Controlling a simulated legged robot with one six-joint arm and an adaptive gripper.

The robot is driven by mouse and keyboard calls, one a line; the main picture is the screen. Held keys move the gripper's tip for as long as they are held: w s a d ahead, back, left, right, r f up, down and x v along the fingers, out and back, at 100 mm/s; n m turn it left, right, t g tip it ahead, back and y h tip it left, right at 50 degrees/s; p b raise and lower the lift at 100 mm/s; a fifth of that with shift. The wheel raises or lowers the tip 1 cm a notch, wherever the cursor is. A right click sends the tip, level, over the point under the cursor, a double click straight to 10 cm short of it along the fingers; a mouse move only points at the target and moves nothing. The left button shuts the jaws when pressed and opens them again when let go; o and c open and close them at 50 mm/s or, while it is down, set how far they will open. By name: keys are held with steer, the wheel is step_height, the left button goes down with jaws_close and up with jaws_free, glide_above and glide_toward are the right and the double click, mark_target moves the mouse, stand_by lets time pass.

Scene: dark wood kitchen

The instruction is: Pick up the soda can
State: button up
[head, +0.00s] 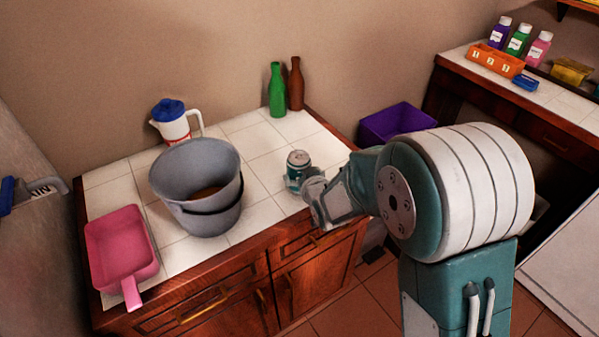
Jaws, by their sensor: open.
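The soda can (298,162) stands upright on the white tiled counter, a teal can with a pale top, right of the grey bucket. My gripper (308,187) is at the can's near right side, at the counter's front edge. Its fingers overlap the can's lower part in the picture. The fingertips are small and partly hidden, and I cannot tell whether they touch the can. The gripper is open, and the can rests on the tiles.
A grey bucket (196,180), pink dustpan (122,247) and white jug with a blue lid (172,125) share the counter (262,215). A green bottle (277,92) and a brown bottle (296,85) stand behind the can. A purple bin (396,120) is beyond the counter's right end.

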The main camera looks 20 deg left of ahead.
steer(key=shift+w+a+f, duration=0.2)
steer(key=shift+w+a, duration=0.1)
steer(key=shift+a, duration=0.3)
steer(key=c, duration=1)
steer(key=shift+o, duration=0.2)
steer(key=shift+d, duration=0.15)
steer(key=shift+r, duration=0.2)
